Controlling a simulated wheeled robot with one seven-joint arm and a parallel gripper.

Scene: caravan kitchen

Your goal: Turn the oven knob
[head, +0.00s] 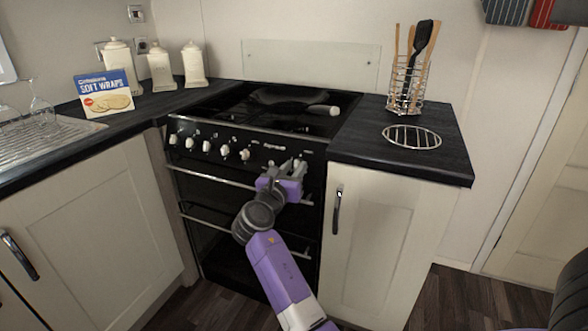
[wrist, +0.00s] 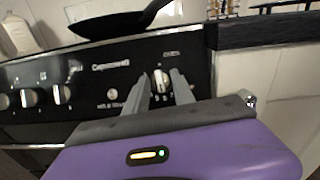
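The black oven (head: 250,205) has a row of white knobs along its front panel. Several knobs (head: 206,147) show left of my gripper in the head view. My gripper (head: 288,166) is at the right end of this panel. In the wrist view, its two grey fingers (wrist: 161,74) point at the panel, one on each side of the rightmost white knob (wrist: 162,79). The fingers are apart, with narrow dark gaps visible beside the knob, so the gripper looks open around it. Contact cannot be made out. In the head view my gripper mostly hides this knob.
A dark pan (head: 285,100) sits on the hob, its handle toward the right. Oven door handles (head: 215,180) run below the panel. The right worktop (head: 440,165) holds a utensil rack (head: 405,88). A cupboard handle (head: 337,210) stands out right of the oven.

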